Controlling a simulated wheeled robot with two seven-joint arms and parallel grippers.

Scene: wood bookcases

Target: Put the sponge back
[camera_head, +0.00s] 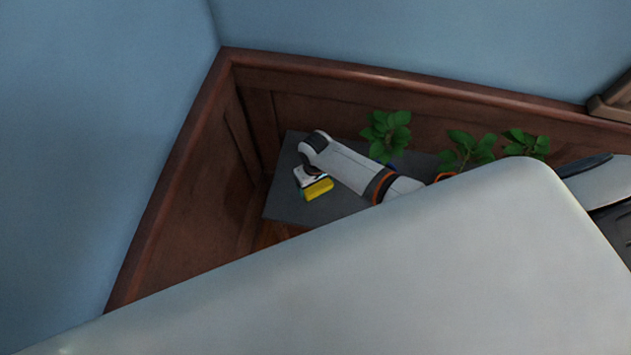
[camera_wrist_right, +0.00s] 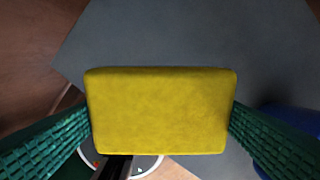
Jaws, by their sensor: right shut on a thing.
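The yellow sponge (camera_head: 318,189) is in my right gripper, over the left part of a dark grey surface (camera_head: 285,209) in the head view. In the right wrist view the sponge (camera_wrist_right: 160,112) fills the middle, flat face toward the camera. My right gripper (camera_wrist_right: 160,122) is shut on it, with one green ridged finger pressed against each side. In the head view most of this gripper (camera_head: 314,184) is small and partly hidden by my wrist. I cannot tell whether the sponge touches the surface below. My left gripper does not show.
Several green leafy plants (camera_head: 387,133) stand along the back of the surface. A dark blue object (camera_wrist_right: 285,140) is at the right in the wrist view. A white-rimmed round thing (camera_wrist_right: 146,165) shows below the sponge. Brown wood panelling (camera_head: 185,205) bounds the corner. My own pale arm covers the foreground.

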